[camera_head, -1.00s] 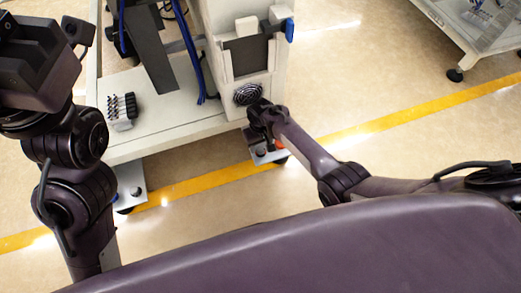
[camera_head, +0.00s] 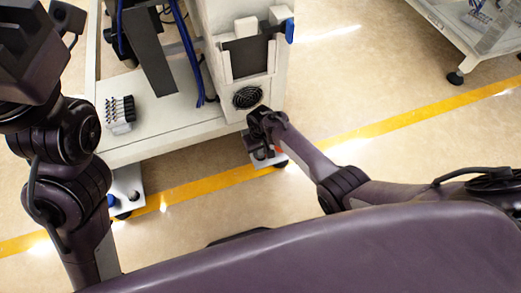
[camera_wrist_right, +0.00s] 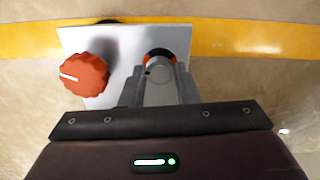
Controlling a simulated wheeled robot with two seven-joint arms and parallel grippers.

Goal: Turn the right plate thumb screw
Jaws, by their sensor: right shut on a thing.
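The right plate (camera_head: 259,161) is a pale metal plate at the foot of the machine, partly hidden by my right gripper (camera_head: 262,140). In the right wrist view the plate (camera_wrist_right: 121,72) lies below the gripper. My right gripper (camera_wrist_right: 161,88) is shut on a grey cylindrical thumb screw (camera_wrist_right: 159,68), one finger on each side. An orange ring part shows behind that screw. A red-orange ribbed knob (camera_wrist_right: 83,75) with a white mark stands at the plate's left, apart from the fingers.
The white machine (camera_head: 245,60) with a round fan grille (camera_head: 247,97) stands above the plate. A rack of small dark-topped parts (camera_head: 120,112) sits on its shelf. The left plate (camera_head: 127,188) is at lower left. A yellow floor stripe (camera_head: 205,183) crosses open floor.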

